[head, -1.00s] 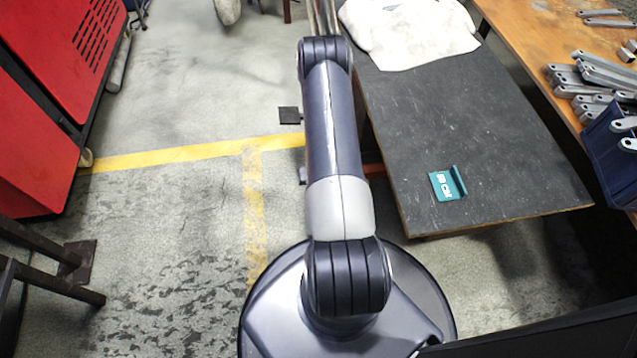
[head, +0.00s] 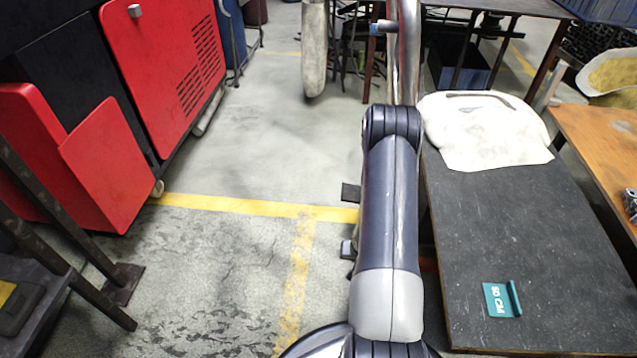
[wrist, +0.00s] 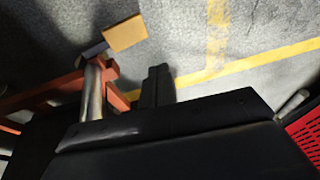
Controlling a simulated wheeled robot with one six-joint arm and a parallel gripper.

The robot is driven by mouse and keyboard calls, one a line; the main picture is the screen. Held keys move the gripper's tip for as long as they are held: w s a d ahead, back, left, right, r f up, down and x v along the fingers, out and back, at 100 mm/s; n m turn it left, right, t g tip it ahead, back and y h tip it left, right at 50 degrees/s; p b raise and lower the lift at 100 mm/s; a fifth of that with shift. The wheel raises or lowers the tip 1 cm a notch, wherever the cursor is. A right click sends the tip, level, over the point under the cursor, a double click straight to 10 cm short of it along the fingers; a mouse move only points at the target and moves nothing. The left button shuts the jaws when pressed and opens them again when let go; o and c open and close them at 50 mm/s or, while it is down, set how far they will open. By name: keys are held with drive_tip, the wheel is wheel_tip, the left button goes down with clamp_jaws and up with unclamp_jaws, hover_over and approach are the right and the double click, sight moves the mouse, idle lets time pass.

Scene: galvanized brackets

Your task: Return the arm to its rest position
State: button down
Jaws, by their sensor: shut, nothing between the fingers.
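My gripper (wrist: 157,84) shows in the wrist view as a dark pair of fingers close together, shut and empty, over the grey floor. In the head view my arm rises from the bottom, with its links to the left of the dark table. I cannot make out the gripper for certain in that view.
A wooden bench (head: 600,150) is at the right. Red cabinets (head: 165,65) stand left. The floor between, with yellow lines (head: 250,206), is open.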

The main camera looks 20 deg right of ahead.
drive_tip(key=shift+f, duration=0.1)
drive_tip(key=d+f+b, duration=0.1)
drive_tip(key=f, duration=0.3)
drive_tip(key=d+f+b, duration=0.2)
drive_tip(key=f, duration=0.1)
drive_tip(key=d+f+b, duration=0.1)
drive_tip(key=f, duration=0.3)
drive_tip(key=shift+w+d+f+b, duration=0.25)
drive_tip(key=shift+d+f+b, duration=0.05)
drive_tip(key=shift+d+f, duration=0.05)
drive_tip(key=shift+d, duration=0.15)
drive_tip(key=shift+s+d+r+b, duration=0.15)
drive_tip(key=shift+s+d+b, duration=0.25)
drive_tip(key=shift+d, duration=0.1)
drive_tip(key=shift+s+d+r, duration=0.1)
drive_tip(key=shift+r, duration=0.2)
